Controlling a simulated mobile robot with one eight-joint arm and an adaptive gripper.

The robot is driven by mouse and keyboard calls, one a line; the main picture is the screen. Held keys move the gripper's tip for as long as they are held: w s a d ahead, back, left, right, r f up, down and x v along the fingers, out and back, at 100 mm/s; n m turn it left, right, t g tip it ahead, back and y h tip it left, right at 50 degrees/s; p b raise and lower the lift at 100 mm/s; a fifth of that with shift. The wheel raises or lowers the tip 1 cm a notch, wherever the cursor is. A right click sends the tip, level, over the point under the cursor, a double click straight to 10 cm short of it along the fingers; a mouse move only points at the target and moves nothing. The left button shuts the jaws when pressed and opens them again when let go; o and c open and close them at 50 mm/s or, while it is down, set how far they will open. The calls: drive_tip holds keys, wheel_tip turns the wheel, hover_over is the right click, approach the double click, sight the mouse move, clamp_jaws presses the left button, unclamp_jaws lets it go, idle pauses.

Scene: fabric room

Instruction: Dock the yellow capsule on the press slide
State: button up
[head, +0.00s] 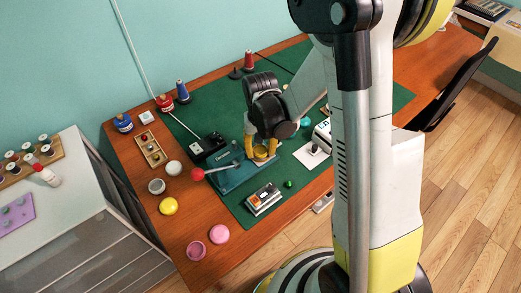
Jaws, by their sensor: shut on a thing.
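My gripper (262,147) points down over the teal press (230,177), at the press's right end. Its yellow fingers are shut on a small yellow round piece, the yellow capsule (261,154). The fingers partly hide the capsule, and their like colour blurs its outline. I cannot tell whether it touches the press slide, which I cannot make out clearly under the gripper. The press has a lever with a red ball knob (197,174) to the left. Another yellow round piece (168,206) lies on the bare wood at the table's left.
A black box (207,147) stands behind the press, a grey device (264,198) in front. White and grey round pieces and two pink ones (219,234) lie on the left wood. My arm hides the table's right middle.

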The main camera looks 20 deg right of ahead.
drive_tip(key=o, duration=0.5)
wheel_tip(320, 180, up, 11)
drive_tip(key=p, duration=0.8)
idle(0.5)
wheel_tip(320, 180, up, 13)
drive_tip(key=n+t, duration=0.1)
drive_tip(key=t, duration=0.2)
hover_over(260, 154)
drive_tip(key=s, duration=0.5)
drive_tip(key=s+r+n+t, duration=0.1)
drive_tip(key=s+r+t, duration=0.3)
drive_tip(key=s, duration=0.3)
drive_tip(key=shift+s+r, duration=0.25)
drive_tip(key=shift+r, duration=0.55)
